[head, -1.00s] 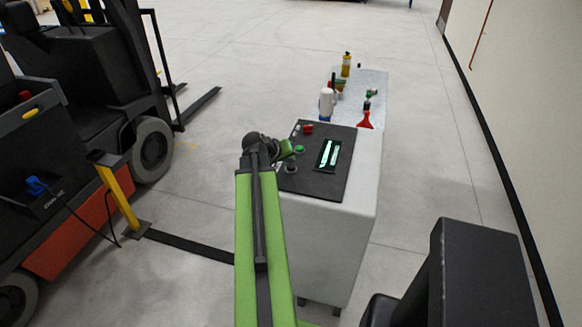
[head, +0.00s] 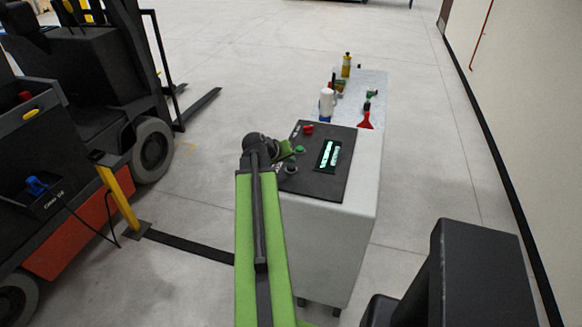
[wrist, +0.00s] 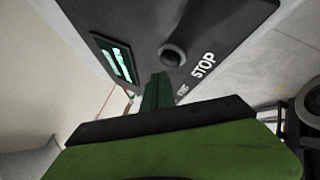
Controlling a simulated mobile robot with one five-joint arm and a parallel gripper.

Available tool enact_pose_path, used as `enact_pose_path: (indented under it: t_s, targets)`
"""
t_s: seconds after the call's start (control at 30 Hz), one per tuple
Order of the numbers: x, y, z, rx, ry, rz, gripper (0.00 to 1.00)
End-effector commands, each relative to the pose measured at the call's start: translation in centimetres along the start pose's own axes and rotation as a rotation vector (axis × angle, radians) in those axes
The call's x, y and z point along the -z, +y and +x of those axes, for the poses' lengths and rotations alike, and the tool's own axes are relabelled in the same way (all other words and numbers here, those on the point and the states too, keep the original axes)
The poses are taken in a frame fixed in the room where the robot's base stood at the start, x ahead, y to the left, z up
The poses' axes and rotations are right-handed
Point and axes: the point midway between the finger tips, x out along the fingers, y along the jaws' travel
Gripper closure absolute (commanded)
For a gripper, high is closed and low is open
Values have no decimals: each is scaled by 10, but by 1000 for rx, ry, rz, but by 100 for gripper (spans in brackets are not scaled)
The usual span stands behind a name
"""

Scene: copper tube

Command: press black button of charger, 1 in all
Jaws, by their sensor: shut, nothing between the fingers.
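The charger is a pale grey box (head: 340,230) with a black sloping top panel (head: 335,188). Its black button (head: 290,168) sits near the panel's left edge, and shows as a round dark knob in the wrist view (wrist: 172,55) beside the white word STOP. A green button (head: 299,149) and a red button (head: 308,129) lie farther back. My gripper (wrist: 157,76) is shut and empty, its green fingertips pointing at the panel just below the black button in the wrist view. I cannot tell whether they touch it. In the head view my wrist partly hides the fingers.
A lit display (head: 328,154) is right of the buttons. Behind the panel, a white bottle (head: 326,102), a red bottle (head: 365,118) and a yellow bottle (head: 346,65) stand on a light top. A forklift (head: 75,130) and a yellow post (head: 120,198) are left.

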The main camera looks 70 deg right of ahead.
Motion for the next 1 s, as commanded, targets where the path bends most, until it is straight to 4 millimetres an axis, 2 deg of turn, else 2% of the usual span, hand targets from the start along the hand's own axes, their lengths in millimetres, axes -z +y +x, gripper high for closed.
enact_pose_path:
  t_s: [1.0]
  targets:
    - [-4,-4,6,0,0,0,100]
